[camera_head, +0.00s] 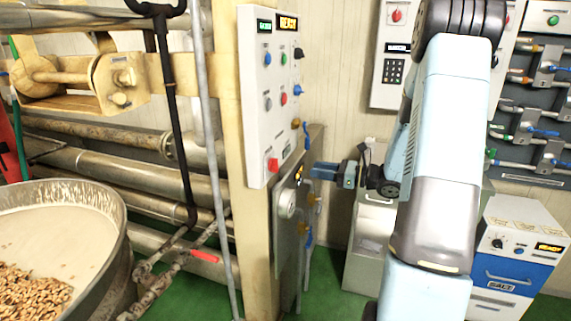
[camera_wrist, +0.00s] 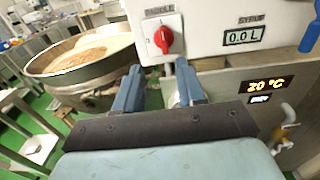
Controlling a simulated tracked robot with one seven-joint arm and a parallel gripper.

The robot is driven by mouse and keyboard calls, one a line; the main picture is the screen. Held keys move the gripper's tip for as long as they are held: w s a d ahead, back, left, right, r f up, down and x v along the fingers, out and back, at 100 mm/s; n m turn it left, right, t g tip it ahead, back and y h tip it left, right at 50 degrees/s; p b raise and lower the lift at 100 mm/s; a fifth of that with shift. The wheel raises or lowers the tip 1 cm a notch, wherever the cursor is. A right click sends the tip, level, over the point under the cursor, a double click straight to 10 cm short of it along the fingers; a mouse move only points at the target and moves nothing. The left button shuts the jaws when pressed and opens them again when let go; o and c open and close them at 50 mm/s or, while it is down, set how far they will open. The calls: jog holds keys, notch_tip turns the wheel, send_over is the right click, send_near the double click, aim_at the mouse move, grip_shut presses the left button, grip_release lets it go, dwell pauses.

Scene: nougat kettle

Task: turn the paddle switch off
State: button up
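The paddle switch (camera_wrist: 163,38) is a red rotary knob on a white box under a label reading "PADDLE". In the head view the red knob (camera_head: 272,164) sits low on the cream control panel. My gripper (camera_wrist: 158,84) is open and empty, with its two blue fingers apart. In the wrist view the knob appears just beyond the fingertips, roughly between them, and nothing is gripped. In the head view my gripper (camera_head: 322,170) points left toward the panel, with a gap to the knob. The knob's exact setting is hard to read.
A syrup display (camera_wrist: 245,36) reads 0.0 L, and a lower display (camera_wrist: 270,85) reads 20 °C. A large kettle (camera_head: 112,235) with nuts stands at the left. Metal pipes (camera_head: 120,180) run behind the panel. A blue-white cabinet (camera_head: 520,262) stands at the right.

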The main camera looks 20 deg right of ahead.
aim_at(274, 165)
jog(key=x, duration=1.3)
jog(key=shift+w, duration=0.45)
grip_shut()
